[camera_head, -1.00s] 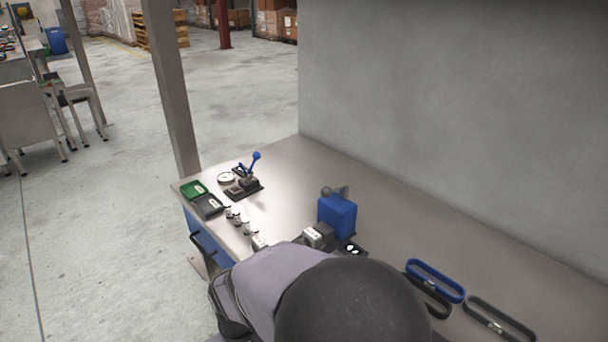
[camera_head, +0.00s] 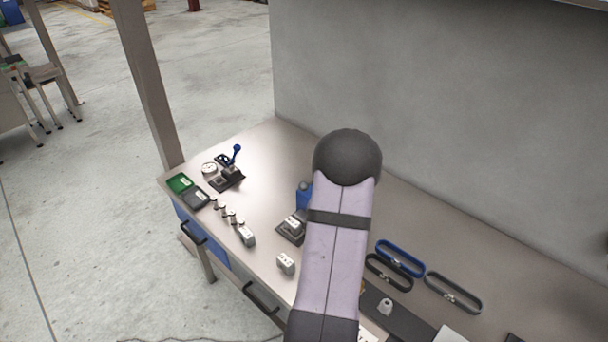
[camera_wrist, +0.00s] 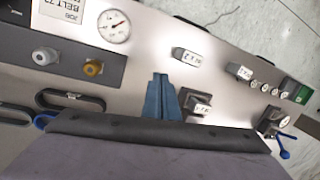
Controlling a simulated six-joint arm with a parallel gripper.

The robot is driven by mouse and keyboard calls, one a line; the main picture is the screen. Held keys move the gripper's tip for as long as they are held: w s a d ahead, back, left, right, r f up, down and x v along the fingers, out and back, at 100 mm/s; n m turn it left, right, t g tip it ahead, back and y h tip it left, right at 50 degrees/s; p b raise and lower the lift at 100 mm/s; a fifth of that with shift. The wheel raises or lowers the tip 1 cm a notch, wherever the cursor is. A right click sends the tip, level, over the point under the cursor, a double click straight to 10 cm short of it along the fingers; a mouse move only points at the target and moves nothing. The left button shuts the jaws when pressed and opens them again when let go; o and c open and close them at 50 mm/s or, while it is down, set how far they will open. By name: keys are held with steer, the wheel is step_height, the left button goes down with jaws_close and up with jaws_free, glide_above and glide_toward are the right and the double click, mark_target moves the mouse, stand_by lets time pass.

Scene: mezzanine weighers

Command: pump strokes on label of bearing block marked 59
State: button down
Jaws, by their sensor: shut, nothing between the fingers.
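Several small pale blocks with white labels stand on the bench. One is near the front edge (camera_head: 286,263), one stands farther left (camera_head: 247,235), and one sits on a dark base (camera_head: 292,225). The wrist view shows them too, the nearest label facing up (camera_wrist: 186,56); I cannot read a 59 on any. A small lever device with a blue handle (camera_head: 230,170) stands at the far left end, and its base shows in the wrist view (camera_wrist: 273,120).
Green (camera_head: 179,183) and dark (camera_head: 196,198) trays lie at the left end near a row of small round pieces. Belts, one blue (camera_head: 400,259), lie at the right. A dial (camera_wrist: 114,26) and a job card (camera_wrist: 70,10) show in the wrist view. A wall stands behind.

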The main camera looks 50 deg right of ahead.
steer(key=w+d+r+m+t+h, duration=0.25)
steer(key=w+d+r+m, duration=0.3)
steer(key=w+d, duration=0.45)
steer(key=w+d+r+m+t, duration=0.4)
steer(key=w+r+m, duration=0.2)
steer(key=r+m, duration=0.4)
steer(key=shift+w+d+r, duration=0.3)
steer(key=shift+d+r, duration=0.1)
steer(key=shift+r, duration=0.25)
steer(key=shift+f, duration=0.15)
steer(key=shift+a+f+b, duration=0.3)
steer(key=shift+f+b, duration=1.1)
steer(key=shift+b, duration=0.1)
steer(key=shift+a+f+b, duration=0.25)
steer(key=shift+f+b, duration=1.15)
steer(key=shift+b, duration=0.05)
steer(key=shift+a+f+b, duration=0.3)
steer(key=shift+f+b, duration=1.1)
steer(key=shift+b, duration=0.1)
